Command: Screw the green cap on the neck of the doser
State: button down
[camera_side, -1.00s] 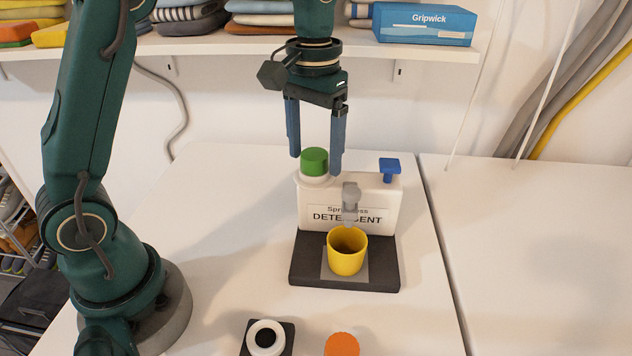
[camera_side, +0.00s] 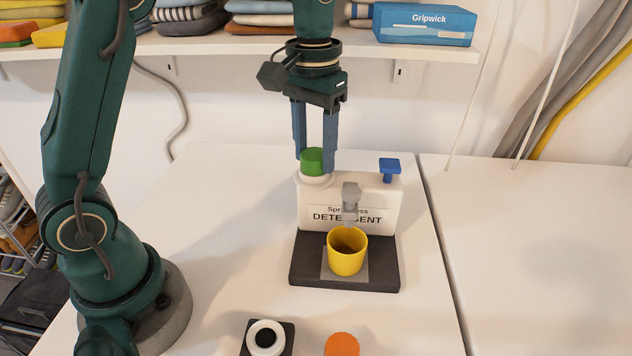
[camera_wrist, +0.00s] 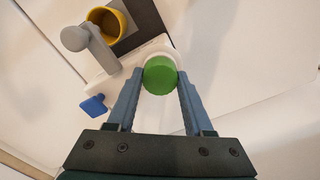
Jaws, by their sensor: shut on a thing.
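The white detergent doser (camera_side: 349,206) stands upright on a dark base at the middle of the table in the side view. The green cap (camera_side: 312,161) sits on the white neck (camera_side: 314,180) at the doser's top left. My gripper (camera_side: 313,165) points straight down and is shut on the green cap, one finger on each side. In the wrist view the cap (camera_wrist: 160,75) lies between the two fingertips, and part of the white neck shows behind it. How far the cap is turned onto the neck cannot be told.
A yellow cup (camera_side: 347,253) stands on the base under the doser's grey spout (camera_side: 351,201). A blue knob (camera_side: 389,169) rises from the doser's top right. An orange round object (camera_side: 342,344) and a white ring (camera_side: 265,338) lie at the front. A shelf (camera_side: 430,50) runs behind.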

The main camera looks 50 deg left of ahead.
jog(key=shift+f, duration=0.2)
jog(key=m, duration=0.5)
jog(key=shift+m, duration=0.5)
jog(key=shift+f, duration=0.2)
dwell(0.4)
jog(key=m, duration=0.6)
jog(key=shift+s, duration=0.1)
jog(key=shift+f, duration=0.15)
dwell(0.7)
